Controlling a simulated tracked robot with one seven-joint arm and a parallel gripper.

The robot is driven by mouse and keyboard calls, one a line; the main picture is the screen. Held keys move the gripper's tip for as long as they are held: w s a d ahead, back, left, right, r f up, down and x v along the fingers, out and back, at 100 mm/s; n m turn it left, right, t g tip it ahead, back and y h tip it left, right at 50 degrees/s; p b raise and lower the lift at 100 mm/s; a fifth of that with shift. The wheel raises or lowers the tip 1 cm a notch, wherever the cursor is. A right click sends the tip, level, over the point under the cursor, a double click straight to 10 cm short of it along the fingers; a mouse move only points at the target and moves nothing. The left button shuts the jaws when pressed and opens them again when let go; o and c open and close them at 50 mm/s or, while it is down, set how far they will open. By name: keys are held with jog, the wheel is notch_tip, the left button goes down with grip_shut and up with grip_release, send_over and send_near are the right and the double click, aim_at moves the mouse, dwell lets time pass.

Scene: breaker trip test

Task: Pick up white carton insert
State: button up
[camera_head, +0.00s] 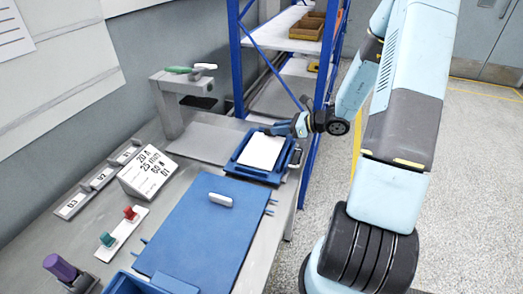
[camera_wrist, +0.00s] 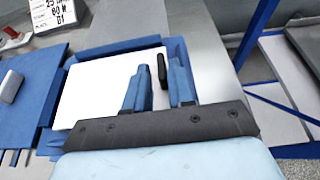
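The white carton insert appears to be the flat white sheet (camera_head: 261,151) lying in a blue tray (camera_head: 238,168) on the bench; it also shows in the wrist view (camera_wrist: 95,95). My gripper (camera_head: 277,129) is at the tray's far right corner, low near the sheet's edge. In the wrist view my gripper (camera_wrist: 158,67) has its two blue fingers apart, the left one over the sheet and the right one over the tray rim. A short black bar (camera_wrist: 162,71) shows between them. Whether the fingers touch anything is unclear.
A blue mat (camera_head: 190,235) with a small white block (camera_head: 220,200) lies in front of the tray. A grey stand (camera_head: 172,105), a label block (camera_head: 148,172) and red and green knobs (camera_head: 130,214) are to the left. Blue shelving (camera_head: 236,60) stands behind the bench.

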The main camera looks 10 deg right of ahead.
jog(key=shift+x, duration=2.2)
jog(key=shift+d+f, duration=0.15)
grip_shut()
